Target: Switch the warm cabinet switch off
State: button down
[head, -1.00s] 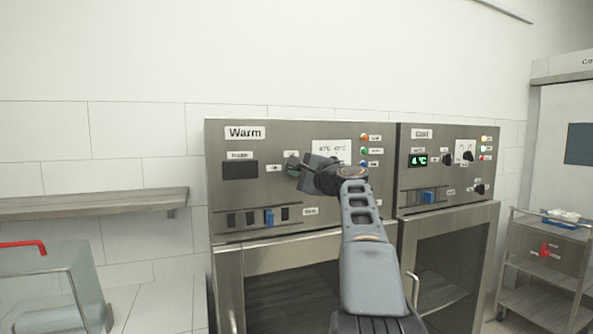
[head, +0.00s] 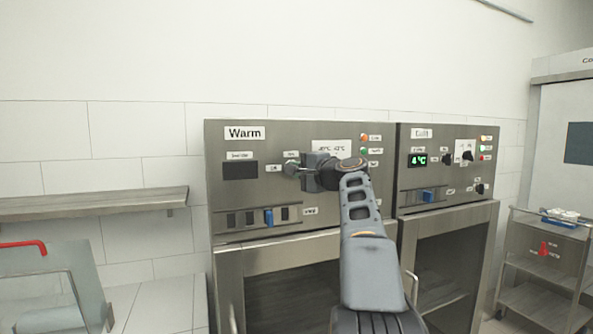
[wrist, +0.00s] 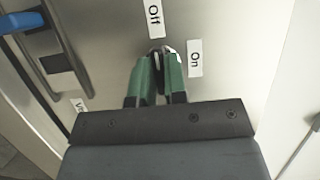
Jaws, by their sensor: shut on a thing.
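The warm cabinet (head: 225,205) carries a "Warm" label and a dark display (head: 240,170). My gripper (head: 291,168) is at its panel, right of the display, with its fingers around the dark switch knob. In the wrist view, my gripper's green fingers (wrist: 158,78) are closed on the knob (wrist: 157,54), which is mostly hidden between them. The knob and fingers line up with the "Off" label (wrist: 154,17). The "On" label (wrist: 195,58) is to the right of the knob in that view.
The cold cabinet (head: 445,210) stands to the right with a lit green display (head: 418,160). A blue slider (head: 268,217) sits below the warm display. A shelf (head: 95,203) is at left and a cart (head: 545,262) at right.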

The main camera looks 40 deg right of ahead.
jog(key=c, duration=1.2)
grip_release()
jog(key=shift+o, duration=0.2)
jog(key=shift+s, duration=0.1)
jog(key=s+d+b, duration=0.2)
jog(key=s+b, duration=0.2)
jog(key=s, duration=0.9)
jog(key=shift+s, duration=0.2)
